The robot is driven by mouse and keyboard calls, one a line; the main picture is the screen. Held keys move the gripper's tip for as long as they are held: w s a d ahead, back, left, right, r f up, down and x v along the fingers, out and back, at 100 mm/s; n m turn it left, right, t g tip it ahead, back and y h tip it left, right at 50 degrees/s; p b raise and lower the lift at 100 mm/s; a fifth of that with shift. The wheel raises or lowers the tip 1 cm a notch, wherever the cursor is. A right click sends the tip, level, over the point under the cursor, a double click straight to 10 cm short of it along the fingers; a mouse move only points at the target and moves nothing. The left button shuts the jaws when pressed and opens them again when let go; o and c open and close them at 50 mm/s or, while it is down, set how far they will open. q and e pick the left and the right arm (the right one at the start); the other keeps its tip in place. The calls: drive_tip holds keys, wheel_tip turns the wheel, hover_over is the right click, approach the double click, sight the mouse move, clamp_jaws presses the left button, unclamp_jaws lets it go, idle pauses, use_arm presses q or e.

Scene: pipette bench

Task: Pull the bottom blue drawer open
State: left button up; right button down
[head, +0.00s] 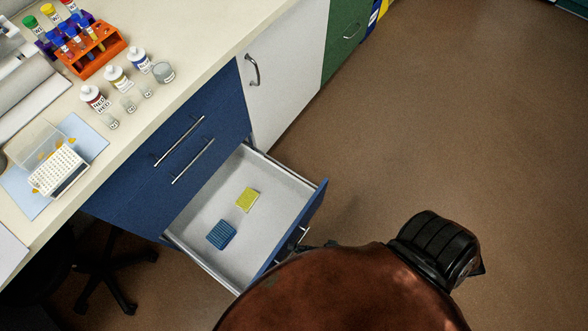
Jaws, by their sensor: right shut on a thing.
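The bottom blue drawer (313,209) stands pulled well out from the blue cabinet (140,195), and its pale interior shows. Its metal handle (304,235) is on the outer face, partly hidden. My right gripper (308,243) is at this handle and shut on it. Only a small dark part of the gripper shows, as a large brown part of my own body covers the rest. My left gripper is not in view.
A blue ribbed block (221,235) and a yellow block (248,199) lie in the drawer. Two upper drawer handles (192,161) are above. Bottles, an orange tube rack (95,55) and a tip box (59,172) stand on the counter. The brown floor (460,120) at right is clear.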

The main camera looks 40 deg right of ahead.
drive_tip(key=c, duration=2)
unclamp_jaws()
drive_tip(key=shift+c, duration=0.2)
drive_tip(key=v, duration=1.2)
